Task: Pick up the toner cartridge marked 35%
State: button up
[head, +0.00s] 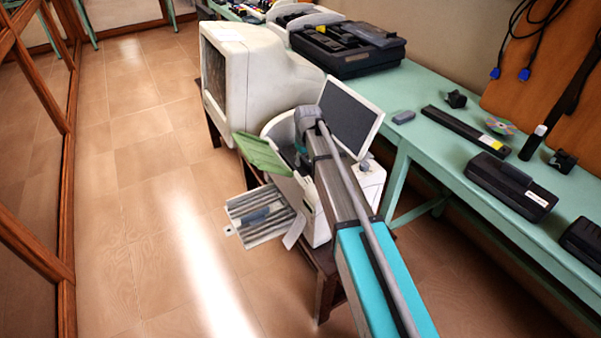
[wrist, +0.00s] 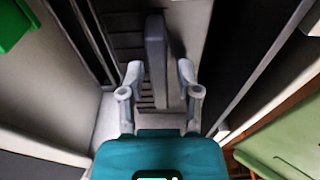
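No 35% mark can be read in either view, so I cannot tell which thing is the marked cartridge. In the wrist view my gripper (wrist: 160,88) is open, its two grey fingers apart. A grey upright bar (wrist: 155,50) stands between and beyond the fingertips, with gaps on both sides; whether it belongs to a cartridge is unclear. In the head view my arm reaches over an opened white printer (head: 316,215), and the arm hides the gripper's fingertips. A long black cartridge-like unit with a yellow label (head: 465,130) lies on the green bench (head: 420,150).
A large old white monitor (head: 265,75) stands behind the printer, left of a raised dark panel (head: 350,115). A green flap (head: 260,152) and an extended paper tray (head: 260,215) project left. A black box with a white label (head: 510,190) sits on the bench. Floor at left is clear.

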grip_shut()
jog(key=shift+r, duration=0.15)
notch_tip(320, 180, up, 18)
jog(key=p, duration=1.8)
jog(key=shift+f, duration=0.2)
dwell(0.3)
